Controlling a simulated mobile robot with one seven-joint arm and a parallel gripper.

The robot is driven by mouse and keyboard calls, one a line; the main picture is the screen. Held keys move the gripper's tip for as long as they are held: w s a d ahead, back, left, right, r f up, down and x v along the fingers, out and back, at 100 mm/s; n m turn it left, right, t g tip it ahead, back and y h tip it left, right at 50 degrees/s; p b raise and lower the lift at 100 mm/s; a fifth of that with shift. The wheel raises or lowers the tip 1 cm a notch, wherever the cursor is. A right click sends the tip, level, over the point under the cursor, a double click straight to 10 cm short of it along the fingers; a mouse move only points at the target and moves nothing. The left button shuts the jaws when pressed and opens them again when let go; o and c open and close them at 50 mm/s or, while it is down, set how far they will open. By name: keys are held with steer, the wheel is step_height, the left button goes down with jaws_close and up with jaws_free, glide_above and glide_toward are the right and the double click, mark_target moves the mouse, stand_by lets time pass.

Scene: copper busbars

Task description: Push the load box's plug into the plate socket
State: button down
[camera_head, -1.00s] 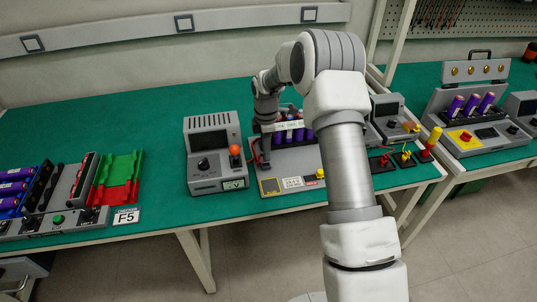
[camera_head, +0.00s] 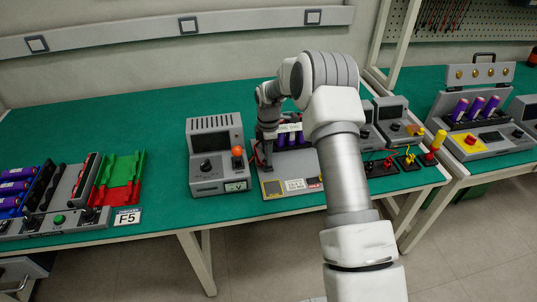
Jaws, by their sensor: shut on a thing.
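My gripper (camera_head: 263,163) points down at the left end of a grey plate (camera_head: 272,187) that holds purple cells (camera_head: 293,138). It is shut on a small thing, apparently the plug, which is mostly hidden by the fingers. A bit of red lead shows beside the fingers. The plate socket cannot be made out; the gripper and arm cover that area. A grey box with a display and an orange knob (camera_head: 237,152) stands just left of the plate. I cannot tell whether it is the load box, or whether the plug touches the socket.
Smaller grey boxes (camera_head: 391,117) and red, black and yellow switches (camera_head: 408,160) stand right of my arm. A rack of cells and red and green trays (camera_head: 121,176) lies at far left. The green bench top (camera_head: 160,120) is clear behind and between them.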

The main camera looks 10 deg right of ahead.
steer(key=shift+f, duration=0.6)
steer(key=shift+f+b, duration=0.15)
steer(key=shift+b, duration=0.25)
steer(key=shift+f, duration=0.15)
steer(key=c, duration=0.6)
jaws_free()
steer(key=shift+c, duration=0.2)
steer(key=shift+r+p, duration=1.7)
steer(key=shift+r, duration=1.4)
